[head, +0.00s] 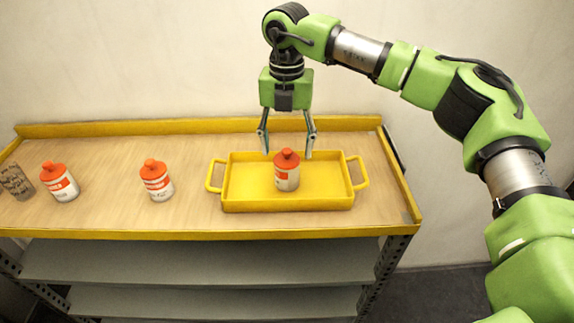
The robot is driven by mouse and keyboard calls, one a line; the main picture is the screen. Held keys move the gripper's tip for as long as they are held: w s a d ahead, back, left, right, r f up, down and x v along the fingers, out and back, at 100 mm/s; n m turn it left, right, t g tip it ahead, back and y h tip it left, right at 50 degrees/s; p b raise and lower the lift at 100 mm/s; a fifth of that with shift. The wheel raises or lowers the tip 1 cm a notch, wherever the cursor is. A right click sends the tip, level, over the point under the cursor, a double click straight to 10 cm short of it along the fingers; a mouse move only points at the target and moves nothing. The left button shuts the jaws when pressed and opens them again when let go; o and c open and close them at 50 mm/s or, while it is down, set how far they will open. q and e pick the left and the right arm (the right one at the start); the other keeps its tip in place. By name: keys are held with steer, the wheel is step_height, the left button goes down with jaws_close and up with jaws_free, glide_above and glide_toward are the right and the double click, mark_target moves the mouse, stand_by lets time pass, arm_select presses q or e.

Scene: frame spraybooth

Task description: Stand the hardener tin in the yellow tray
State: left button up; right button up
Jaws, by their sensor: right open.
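The yellow tray (240,190) lies on the right part of the wooden bench top, with a handle at each end. A white tin with an orange cap and orange label (287,172) stands upright inside the tray, a little right of its middle. My right gripper (288,152) is open above the tray, its fingers pointing down on either side of the tin's cap, apart from it in the picture. Two similar orange-capped tins stand on the bench, one left of the tray (157,181) and one farther left (59,182). The labels are too small to read. My left gripper is out of view.
A grey, see-through-looking cup (16,182) stands at the bench's far left. The bench (110,200) has a raised yellow back edge and a yellow front edge. Grey shelves (200,262) lie below. Bare wood shows between the tins and right of the tray.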

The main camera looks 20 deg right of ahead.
step_height(320, 180, up, 6)
steer(key=shift+f+b, duration=0.1)
steer(key=shift+b, duration=0.4)
